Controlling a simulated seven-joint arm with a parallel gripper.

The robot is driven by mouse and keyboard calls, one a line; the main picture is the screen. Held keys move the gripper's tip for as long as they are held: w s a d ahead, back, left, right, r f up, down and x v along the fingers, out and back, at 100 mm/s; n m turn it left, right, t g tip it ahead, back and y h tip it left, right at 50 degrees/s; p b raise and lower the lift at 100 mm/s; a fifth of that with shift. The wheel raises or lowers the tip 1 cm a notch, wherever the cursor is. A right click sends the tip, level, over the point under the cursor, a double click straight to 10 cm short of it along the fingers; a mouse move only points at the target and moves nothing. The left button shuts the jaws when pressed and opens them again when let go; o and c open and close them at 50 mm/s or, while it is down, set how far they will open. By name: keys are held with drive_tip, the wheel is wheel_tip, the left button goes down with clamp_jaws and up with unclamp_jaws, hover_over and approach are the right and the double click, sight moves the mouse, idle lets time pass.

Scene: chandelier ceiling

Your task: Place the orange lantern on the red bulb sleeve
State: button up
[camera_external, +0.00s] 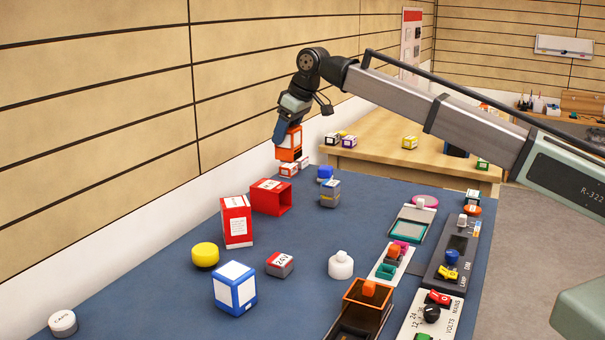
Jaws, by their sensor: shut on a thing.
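My gripper (287,129) is at the far left end of the table and points down. It is shut on the orange lantern (290,154), an orange block with pale panels, and seems to hold it above the table. The gripper covers the lantern's upper part. A red open-ended sleeve (270,197) lies on the blue table, nearer the camera than the lantern; its dark hollow end shows. A taller red box with white labels (236,222) stands beside it. I take the open one for the red bulb sleeve. The lantern is apart from both.
Small red-and-white boxes (288,170) sit below the lantern. A blue-topped grey block (329,193), yellow cap (205,254), blue box (235,288), 24V block (280,264) and white bottle (341,265) stand around. Switch panels (432,314) line the right edge.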

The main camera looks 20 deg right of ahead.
drive_tip(key=w+a+r, duration=0.2)
drive_tip(key=w+a, duration=0.2)
drive_tip(key=w, duration=0.1)
drive_tip(key=shift+f, duration=5.1)
drive_tip(key=shift+f, duration=0.15)
drive_tip(key=o, duration=1.4)
drive_tip(key=v, duration=1.2)
